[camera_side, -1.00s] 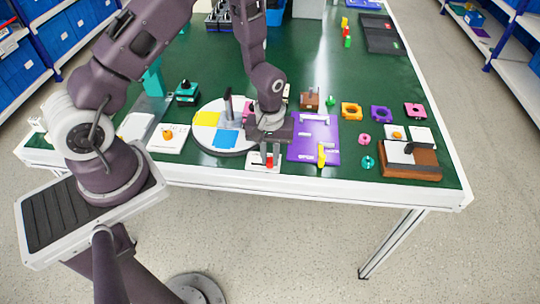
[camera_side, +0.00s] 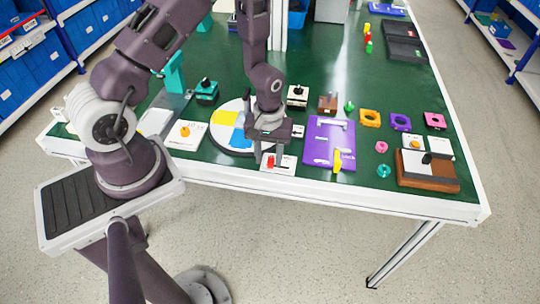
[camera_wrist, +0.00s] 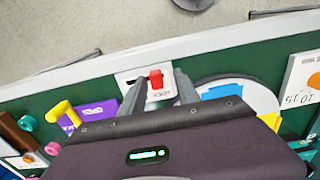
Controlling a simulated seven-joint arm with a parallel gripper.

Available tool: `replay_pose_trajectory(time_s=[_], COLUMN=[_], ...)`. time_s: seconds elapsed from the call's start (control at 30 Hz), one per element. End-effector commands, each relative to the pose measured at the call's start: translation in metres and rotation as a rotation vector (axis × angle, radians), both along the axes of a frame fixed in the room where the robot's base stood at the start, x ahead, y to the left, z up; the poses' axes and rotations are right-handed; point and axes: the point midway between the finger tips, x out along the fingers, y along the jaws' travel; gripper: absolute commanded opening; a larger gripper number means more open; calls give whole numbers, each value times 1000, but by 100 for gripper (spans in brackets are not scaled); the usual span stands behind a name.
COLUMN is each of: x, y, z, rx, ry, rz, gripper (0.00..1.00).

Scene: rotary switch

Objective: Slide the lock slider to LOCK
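The slider (camera_side: 270,161) is a small red knob on a white plate (camera_side: 286,164) near the table's front edge. The wrist view shows the red knob (camera_wrist: 156,79) toward the right of the plate (camera_wrist: 124,77), with a dark slot stretching left of it. The plate's lettering is too small to read surely. My gripper (camera_side: 268,157) points down over the plate. In the wrist view its fingers (camera_wrist: 157,85) stand apart on either side of the knob, with gaps visible, the right finger nearer.
A purple board (camera_side: 322,140) with a yellow handle (camera_side: 337,160) stands to the right. A white round dial (camera_side: 228,137) with coloured sectors is close on the left. Small coloured parts and a brown block (camera_side: 428,179) lie farther right.

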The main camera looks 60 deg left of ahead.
Motion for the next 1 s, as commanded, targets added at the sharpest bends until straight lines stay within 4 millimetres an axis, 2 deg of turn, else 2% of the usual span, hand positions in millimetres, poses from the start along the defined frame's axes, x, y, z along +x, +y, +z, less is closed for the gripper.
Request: replay_pose_trajectory(time_s=[0.2,0.4,0.53,0.9,0.97,1.0], x=[1,2,1,1,3,4], y=[0,0,0,-1,-2,-3], z=[6,46,65,74,88,104], rx=[0,0,1,1,3,8], ry=[-4,-7,-4,-5,-25,-47], rz=[-1,1,-1,-5,-29,-58], gripper=[38,38,38,38,38,38])
